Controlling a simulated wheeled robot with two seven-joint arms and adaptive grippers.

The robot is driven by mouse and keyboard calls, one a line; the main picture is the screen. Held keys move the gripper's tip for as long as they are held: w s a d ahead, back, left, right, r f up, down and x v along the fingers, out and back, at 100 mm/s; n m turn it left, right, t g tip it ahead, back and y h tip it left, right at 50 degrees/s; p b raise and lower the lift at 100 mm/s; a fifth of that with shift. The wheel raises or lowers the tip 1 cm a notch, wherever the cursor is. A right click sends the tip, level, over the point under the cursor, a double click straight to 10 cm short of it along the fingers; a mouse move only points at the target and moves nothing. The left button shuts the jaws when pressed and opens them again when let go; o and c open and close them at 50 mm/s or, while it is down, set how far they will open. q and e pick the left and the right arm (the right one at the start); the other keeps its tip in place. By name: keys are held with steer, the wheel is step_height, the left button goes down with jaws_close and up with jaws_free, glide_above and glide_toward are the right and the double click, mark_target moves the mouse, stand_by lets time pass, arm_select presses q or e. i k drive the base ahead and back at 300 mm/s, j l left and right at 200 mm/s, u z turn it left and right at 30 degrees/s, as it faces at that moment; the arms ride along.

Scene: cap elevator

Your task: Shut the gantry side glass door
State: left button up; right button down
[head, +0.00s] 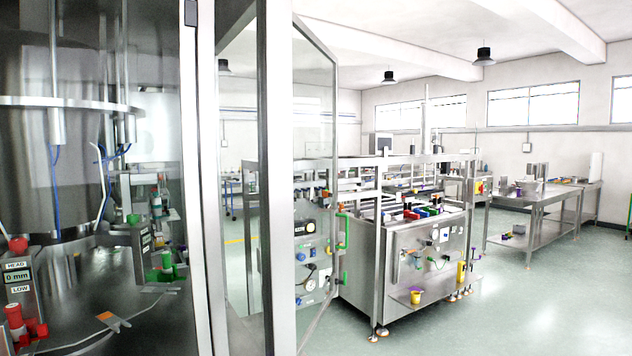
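The gantry side glass door (335,110) stands open in the middle of the head view, swung out away from me. It is a clear pane in a slim metal frame, hung beside a pale upright post (278,180). A green handle (343,232) shows at the door's outer edge; I cannot tell for sure whether it is fixed to the door. Neither of my grippers shows in this view.
A large steel machine (60,150) with a round drum and red and green knobs fills the left. A steel workstation (430,260) stands beyond the door. A steel table (535,215) is further right. The green floor (530,310) at front right is clear.

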mark_target(300, 26)
steer(key=i+l, duration=0.2)
steer(key=l, duration=0.2)
steer(key=i+l+z, duration=0.2)
steer(key=z, duration=0.2)
steer(key=i+l+z, duration=0.1)
steer(key=i+z, duration=0.65)
steer(key=i+j+z, duration=0.1)
steer(key=i+z, duration=0.25)
steer(key=i+l, duration=0.15)
steer(key=i, duration=0.65)
steer(key=j+u, duration=0.05)
